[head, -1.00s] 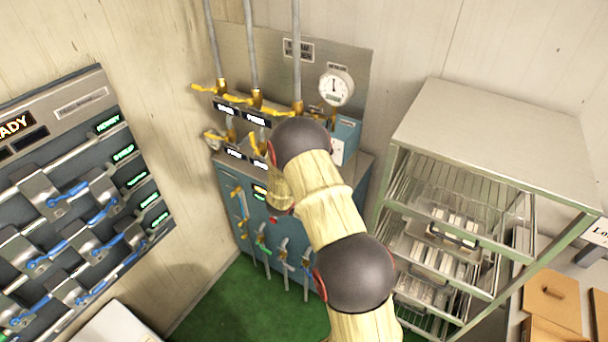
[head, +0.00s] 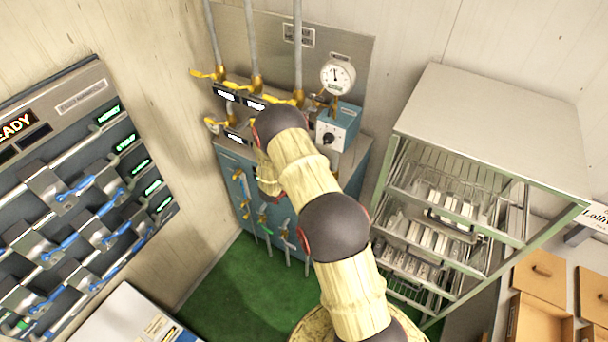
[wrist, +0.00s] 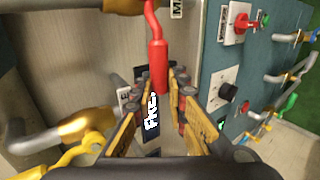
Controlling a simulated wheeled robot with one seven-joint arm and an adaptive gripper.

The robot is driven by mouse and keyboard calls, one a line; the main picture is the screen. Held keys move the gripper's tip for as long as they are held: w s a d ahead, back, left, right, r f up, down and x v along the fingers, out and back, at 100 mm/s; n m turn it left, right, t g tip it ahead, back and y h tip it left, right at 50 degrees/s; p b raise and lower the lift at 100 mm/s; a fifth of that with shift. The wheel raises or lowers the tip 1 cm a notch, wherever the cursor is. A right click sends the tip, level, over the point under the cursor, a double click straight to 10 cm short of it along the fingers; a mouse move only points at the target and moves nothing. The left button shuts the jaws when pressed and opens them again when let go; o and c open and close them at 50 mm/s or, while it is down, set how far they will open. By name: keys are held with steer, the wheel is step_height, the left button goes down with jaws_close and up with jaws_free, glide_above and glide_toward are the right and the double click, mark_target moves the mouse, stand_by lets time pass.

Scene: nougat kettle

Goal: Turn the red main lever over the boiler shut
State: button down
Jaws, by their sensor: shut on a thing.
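The red main lever (wrist: 158,66) is in the wrist view, upper middle. Its thick red grip runs down from a thinner bent red stem at the top edge. My gripper (wrist: 165,82) has its yellow fingers on either side of the grip's lower end and is shut on it. In the head view my arm covers both the lever and my gripper. The teal boiler cabinet (head: 228,172) stands in the corner, partly behind my arm.
Yellow-handled brass valves (head: 225,76) on grey pipes and a round gauge (head: 337,76) sit above the cabinet. A blue box (head: 340,122) with a black knob stands on top. A wire-drawer rack (head: 490,125) is right; a lever panel (head: 75,180) is left. Green floor (head: 225,285) is clear.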

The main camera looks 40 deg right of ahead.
steer(key=c, duration=1.8)
jaws_free()
steer(key=shift+o, duration=0.2)
steer(key=v, duration=1.2)
steer(key=shift+f, duration=0.1)
